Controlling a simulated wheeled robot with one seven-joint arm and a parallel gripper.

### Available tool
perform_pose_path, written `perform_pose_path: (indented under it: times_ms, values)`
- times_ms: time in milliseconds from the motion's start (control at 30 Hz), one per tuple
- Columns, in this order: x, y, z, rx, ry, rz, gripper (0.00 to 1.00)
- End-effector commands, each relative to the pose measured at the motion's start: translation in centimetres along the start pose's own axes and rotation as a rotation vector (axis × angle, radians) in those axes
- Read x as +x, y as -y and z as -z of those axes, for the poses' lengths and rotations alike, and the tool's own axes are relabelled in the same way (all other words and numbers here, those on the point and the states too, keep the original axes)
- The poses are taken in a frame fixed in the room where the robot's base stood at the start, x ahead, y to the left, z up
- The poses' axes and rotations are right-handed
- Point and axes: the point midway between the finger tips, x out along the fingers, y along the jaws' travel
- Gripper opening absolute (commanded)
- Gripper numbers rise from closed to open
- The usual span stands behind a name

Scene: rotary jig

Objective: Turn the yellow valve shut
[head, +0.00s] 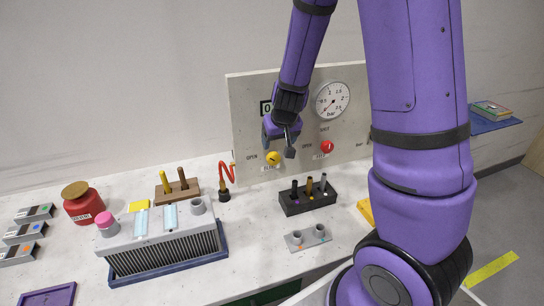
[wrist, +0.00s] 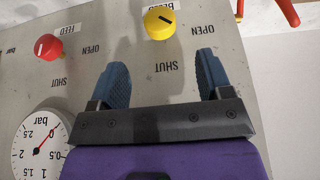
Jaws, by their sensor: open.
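The yellow valve (head: 273,157) is a round knob on the upright grey panel (head: 250,110), with OPEN lettered at its left in the head view. In the wrist view, which is upside down, the yellow valve (wrist: 158,22) shows a short dark mark on its face, with OPEN to its right and SHUT below it. I cannot tell exactly which word the mark points at. My gripper (head: 280,146) is in front of the panel, close above the valve. In the wrist view my gripper (wrist: 160,65) has its two blue fingers spread apart and empty, with the valve just beyond their tips.
A red FEED valve (head: 327,147) and a pressure gauge (head: 332,100) share the panel. A red hooked tool (head: 227,180) stands near the panel's left edge. A dark block with pegs (head: 308,195) and a grey ribbed box (head: 165,245) stand on the bench below.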

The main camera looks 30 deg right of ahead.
Motion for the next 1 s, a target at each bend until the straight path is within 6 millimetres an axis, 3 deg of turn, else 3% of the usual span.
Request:
perform_pose_path:
  times_ms: [1000]
  values:
    - [10.0, -0.1, 0.0, 0.001, 0.002, 0.0, 0.72]
